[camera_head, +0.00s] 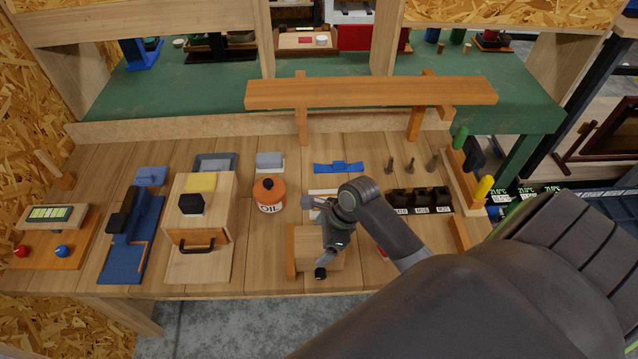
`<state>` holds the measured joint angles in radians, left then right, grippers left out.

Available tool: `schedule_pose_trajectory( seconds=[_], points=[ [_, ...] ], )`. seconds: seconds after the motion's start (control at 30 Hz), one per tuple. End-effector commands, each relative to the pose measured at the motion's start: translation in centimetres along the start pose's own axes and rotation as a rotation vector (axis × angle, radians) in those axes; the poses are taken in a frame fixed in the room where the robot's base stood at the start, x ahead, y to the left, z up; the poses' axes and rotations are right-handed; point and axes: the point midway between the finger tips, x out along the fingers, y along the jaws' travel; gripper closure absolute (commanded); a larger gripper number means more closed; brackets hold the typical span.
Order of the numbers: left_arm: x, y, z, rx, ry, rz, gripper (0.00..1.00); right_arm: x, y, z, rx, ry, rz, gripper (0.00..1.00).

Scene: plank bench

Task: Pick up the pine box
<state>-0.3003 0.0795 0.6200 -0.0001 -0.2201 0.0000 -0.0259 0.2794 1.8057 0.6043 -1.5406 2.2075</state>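A light pine-coloured box (312,248) stands near the front edge of the bench, with a darker reddish-brown piece along its left side. I take it for the pine box. My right gripper (326,262) is over the box, reaching down from the right, and hides part of its top and right side. One dark fingertip shows in front of the box. I cannot tell whether the fingers touch the box or how far apart they are. My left gripper is not in view.
Left of the box stand a wooden drawer unit with a dark handle (197,246), an orange oil can (269,194) and a blue tool holder (131,240). A raised wooden beam (371,92) spans the back. Black labelled sockets (420,199) lie right. Bare planks show between the drawer unit and box.

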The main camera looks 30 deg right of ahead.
Motion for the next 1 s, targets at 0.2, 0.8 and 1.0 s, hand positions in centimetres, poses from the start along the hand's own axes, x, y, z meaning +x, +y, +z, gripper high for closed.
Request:
schedule_pose_trajectory(
  seconds=[0.2,0.8,1.0],
  points=[
    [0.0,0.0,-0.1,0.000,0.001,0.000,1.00,0.0,0.0,0.0,0.000,0.000,0.000,0.42],
    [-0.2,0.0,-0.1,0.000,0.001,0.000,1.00,-1.6,0.0,0.7,0.000,-0.002,0.000,0.48],
    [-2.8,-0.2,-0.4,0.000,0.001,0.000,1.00,-3.2,0.0,1.4,0.000,-0.002,0.000,0.48]
  ],
)
